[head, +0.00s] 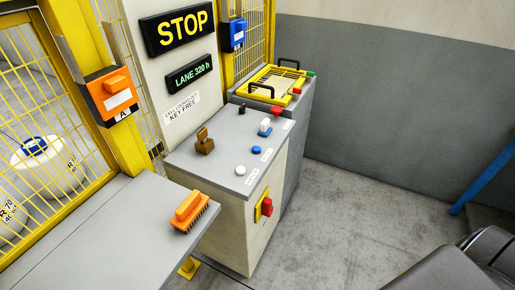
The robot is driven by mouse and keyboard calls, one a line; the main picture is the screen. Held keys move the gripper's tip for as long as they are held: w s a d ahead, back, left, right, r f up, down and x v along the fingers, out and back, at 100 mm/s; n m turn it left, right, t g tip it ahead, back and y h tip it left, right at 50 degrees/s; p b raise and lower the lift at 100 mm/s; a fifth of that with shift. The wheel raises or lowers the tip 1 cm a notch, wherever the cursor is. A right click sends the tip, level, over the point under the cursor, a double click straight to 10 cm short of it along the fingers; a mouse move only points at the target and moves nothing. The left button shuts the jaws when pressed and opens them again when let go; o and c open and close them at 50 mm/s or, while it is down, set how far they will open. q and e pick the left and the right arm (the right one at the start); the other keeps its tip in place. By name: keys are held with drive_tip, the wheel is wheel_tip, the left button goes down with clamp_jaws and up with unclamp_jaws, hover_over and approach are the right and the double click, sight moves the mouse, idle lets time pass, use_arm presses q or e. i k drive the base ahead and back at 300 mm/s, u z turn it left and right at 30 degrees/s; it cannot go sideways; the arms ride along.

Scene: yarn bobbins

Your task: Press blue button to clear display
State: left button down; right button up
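The blue button (256,149) is a small round cap on the sloping grey top of the control console (215,163). Neither gripper is in this view.
A brown stamp-like handle (204,142), a black knob (241,108) and a red button (277,110) stand on the console. A red switch (265,206) juts from its front. Floor (340,215) at right is clear.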

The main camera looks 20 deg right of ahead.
sight(256, 149)
drive_tip(key=k, duration=1.35)
drive_tip(key=u, duration=0.55)
drive_tip(key=i, duration=1.15)
drive_tip(key=z, duration=0.4)
